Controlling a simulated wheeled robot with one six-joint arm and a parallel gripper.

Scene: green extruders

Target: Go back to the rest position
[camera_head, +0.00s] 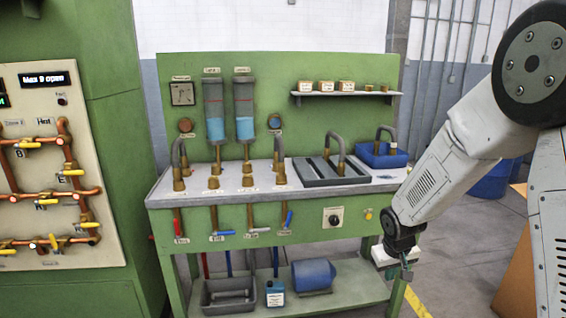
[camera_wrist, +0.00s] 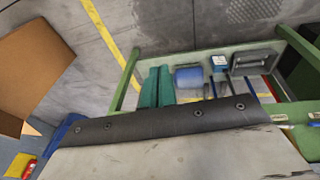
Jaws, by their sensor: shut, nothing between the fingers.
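My arm comes in from the right edge of the head view and reaches down and to the left. My gripper (camera_head: 406,272) hangs at its lower end, in front of the right end of the green workbench (camera_head: 320,225). It is shut and small in this view, with nothing seen in it. It touches nothing that I can make out.
A grey tray (camera_head: 301,176) and a blue bin (camera_head: 371,160) stand on the bench top. A blue motor (camera_head: 313,275) lies on the lower shelf. A piped panel (camera_head: 20,200) is at left. A cardboard box (camera_wrist: 30,60) stands on the floor nearby.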

